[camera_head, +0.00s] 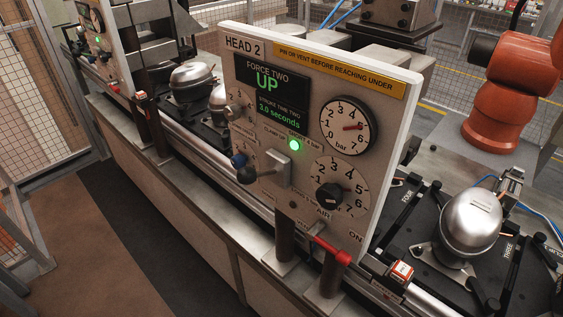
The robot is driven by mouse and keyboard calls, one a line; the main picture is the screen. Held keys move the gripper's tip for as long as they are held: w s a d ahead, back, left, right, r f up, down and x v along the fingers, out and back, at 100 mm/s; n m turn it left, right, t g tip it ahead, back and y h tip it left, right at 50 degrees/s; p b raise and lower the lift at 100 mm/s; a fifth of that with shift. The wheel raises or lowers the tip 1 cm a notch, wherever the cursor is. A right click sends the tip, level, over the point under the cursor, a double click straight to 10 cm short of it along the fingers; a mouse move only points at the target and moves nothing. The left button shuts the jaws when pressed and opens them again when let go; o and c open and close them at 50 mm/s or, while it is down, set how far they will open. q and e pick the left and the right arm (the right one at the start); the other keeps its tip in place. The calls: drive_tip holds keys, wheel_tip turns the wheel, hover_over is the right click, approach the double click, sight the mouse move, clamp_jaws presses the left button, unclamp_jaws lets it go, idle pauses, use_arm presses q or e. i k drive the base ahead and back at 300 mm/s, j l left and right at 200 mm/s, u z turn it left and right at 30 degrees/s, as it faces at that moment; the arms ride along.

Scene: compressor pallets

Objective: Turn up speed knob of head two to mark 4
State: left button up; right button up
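The HEAD 2 panel (303,85) is a tilted white board in the middle of the camera_head view. I cannot tell from the lettering which one is the speed knob. Neither of my grippers shows.
A lever with a black ball (246,175) sticks out near the blue knob. A red-handled valve (332,251) projects below. The display (271,92) reads FORCE TWO, UP, 3.0 seconds. A green lamp (294,144) is lit. A pressure gauge (347,126) is above the large knob.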

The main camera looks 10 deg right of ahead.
sight(238, 161)
drive_tip(key=j+z, duration=0.2)
drive_tip(key=z, duration=0.4)
drive_tip(key=j+z, duration=0.25)
drive_tip(key=j, duration=0.3)
drive_tip(key=k+j+z, duration=0.1)
drive_tip(key=j+z, duration=0.2)
drive_tip(key=j, duration=0.65)
drive_tip(key=k+j, duration=0.15)
drive_tip(key=j, duration=0.25)
drive_tip(key=j+z, duration=0.1)
drive_tip(key=j, duration=0.3)
drive_tip(key=k+j, duration=0.15)
drive_tip(key=j, duration=0.25)
